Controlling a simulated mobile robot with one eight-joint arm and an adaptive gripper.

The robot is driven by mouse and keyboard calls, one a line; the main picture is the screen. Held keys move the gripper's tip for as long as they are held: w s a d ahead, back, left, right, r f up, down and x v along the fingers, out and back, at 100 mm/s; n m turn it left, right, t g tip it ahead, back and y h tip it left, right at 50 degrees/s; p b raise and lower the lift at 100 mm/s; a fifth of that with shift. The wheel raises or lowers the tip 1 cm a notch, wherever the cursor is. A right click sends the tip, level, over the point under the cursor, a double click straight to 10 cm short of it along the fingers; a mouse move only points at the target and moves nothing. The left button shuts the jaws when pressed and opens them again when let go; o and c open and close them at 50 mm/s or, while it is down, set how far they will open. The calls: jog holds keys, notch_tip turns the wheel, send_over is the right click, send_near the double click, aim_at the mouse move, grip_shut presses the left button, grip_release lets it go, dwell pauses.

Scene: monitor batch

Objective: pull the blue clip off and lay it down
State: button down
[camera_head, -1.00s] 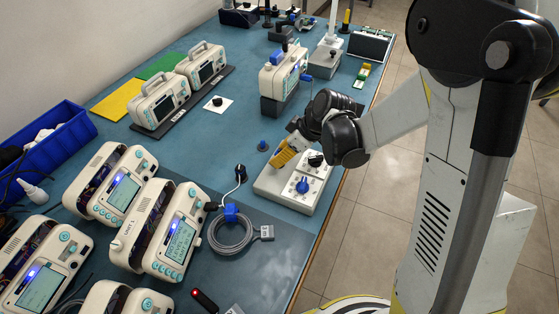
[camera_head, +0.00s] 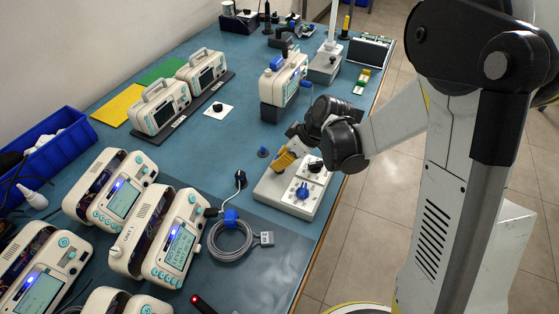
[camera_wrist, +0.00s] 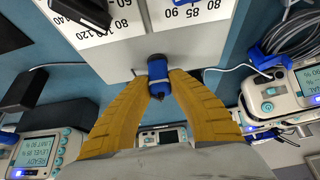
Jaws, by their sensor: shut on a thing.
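My gripper (camera_head: 279,166) has yellow fingers and is over the left edge of the white dial box. In the wrist view its fingertips (camera_wrist: 158,88) are closed on a small blue cylindrical piece (camera_wrist: 157,68) with dark parts. I cannot tell what this piece is. A blue clip (camera_head: 231,216) sits on the grey cable coil (camera_head: 232,240) on the table, apart from my gripper. The clip also shows at the upper right of the wrist view (camera_wrist: 265,57).
The white dial box (camera_head: 268,190) carries a blue knob and a black knob. A blue peg (camera_head: 263,152) and a black plug (camera_head: 240,178) stand to its left. Several monitors (camera_head: 165,235) crowd the left. Bare mat (camera_head: 275,275) lies in front of the coil.

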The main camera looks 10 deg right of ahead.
jog(key=shift+r, duration=0.1)
jog(key=shift+r+p, duration=2.35)
jog(key=shift+r, duration=0.85)
jog(key=w+d+f+n+g+h, duration=0.1)
jog(key=d+h, duration=0.1)
jog(key=w+d+f+n+g+h+b, duration=0.1)
jog(key=w+d+h, duration=0.1)
jog(key=d+h, duration=0.1)
jog(key=w+d+f+g+h, duration=0.1)
jog(key=w+d+f+h, duration=0.1)
jog(key=shift+w+d+n+h+b, duration=0.1)
jog(key=shift+d+n+h+b, duration=0.2)
jog(key=shift+d+n+b, duration=0.1)
jog(key=w+d+f+h+b, duration=0.1)
jog(key=d+h+b, duration=0.1)
jog(key=w+d+n+h+b, duration=0.1)
jog(key=h+b, duration=0.1)
jog(key=w+d+f+n+g+h+b, duration=0.1)
jog(key=d+b, duration=0.1)
jog(key=shift+w+d+f+h, duration=0.25)
jog(key=shift+d+f+h, duration=0.05)
jog(key=shift+h, duration=0.1)
jog(key=d+h, duration=0.1)
jog(key=w+d+h, duration=0.1)
jog(key=w+d+n+h, duration=0.1)
jog(key=shift+d+f+h, duration=0.25)
jog(key=shift+h, duration=0.05)
notch_tip(320, 180, down, 3)
jog(key=shift+d, duration=0.1)
jog(key=shift+f, duration=0.4)
